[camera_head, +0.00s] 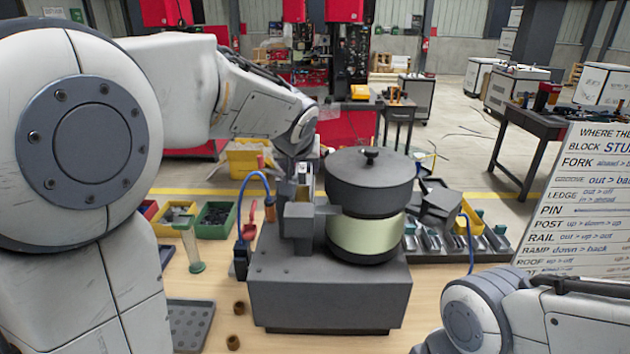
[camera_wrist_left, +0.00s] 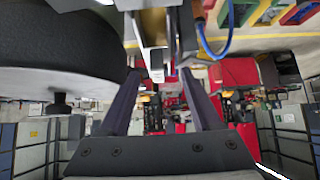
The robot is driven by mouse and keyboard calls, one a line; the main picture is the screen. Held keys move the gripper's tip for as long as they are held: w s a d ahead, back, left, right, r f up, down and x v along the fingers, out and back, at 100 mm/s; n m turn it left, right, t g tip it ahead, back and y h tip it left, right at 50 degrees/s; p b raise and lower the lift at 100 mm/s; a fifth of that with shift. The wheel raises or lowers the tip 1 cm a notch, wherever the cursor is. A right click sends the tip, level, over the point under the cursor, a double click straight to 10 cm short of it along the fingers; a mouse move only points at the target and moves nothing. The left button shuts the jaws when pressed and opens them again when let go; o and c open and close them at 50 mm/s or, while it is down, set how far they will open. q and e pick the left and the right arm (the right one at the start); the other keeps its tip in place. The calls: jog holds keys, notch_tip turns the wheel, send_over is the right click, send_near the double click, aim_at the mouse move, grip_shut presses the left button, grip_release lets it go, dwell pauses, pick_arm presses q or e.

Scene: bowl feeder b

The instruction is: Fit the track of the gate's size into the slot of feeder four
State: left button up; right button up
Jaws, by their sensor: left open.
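The feeder (camera_head: 330,285) is a dark grey block carrying a round bowl with a pale band (camera_head: 366,236) and a dark knobbed lid (camera_head: 369,180). A grey housing (camera_head: 299,222) stands at the bowl's left. My left gripper (camera_head: 304,178) is behind this housing, beside the bowl. In the left wrist view its two dark fingers (camera_wrist_left: 160,78) are apart. A narrow pale and tan piece (camera_wrist_left: 154,32) lies between or just beyond the fingertips; I cannot tell whether it is the track. Grey channel-like parts (camera_head: 432,242) sit in a rack at the right. The gate and slot numbers are not readable.
Coloured bins (camera_head: 215,220) stand left of the feeder. A clear green-based cylinder (camera_head: 192,250), brown rings (camera_head: 233,342) and a grey perforated tray (camera_head: 190,325) are nearby. A lettered board (camera_head: 598,200) stands at the right. Blue cables arch on both sides of the feeder.

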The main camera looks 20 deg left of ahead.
aim_at(303, 169)
pick_arm(q)
jog(key=shift+w+f, duration=0.25)
jog(key=shift+w, duration=0.05)
jog(key=p+x, duration=0.1)
jog(key=x, duration=0.3)
jog(key=shift+w+f, duration=0.15)
jog(key=shift+f, duration=0.05)
jog(key=shift+c, duration=0.3)
grip_shut()
jog(key=shift+r, duration=0.2)
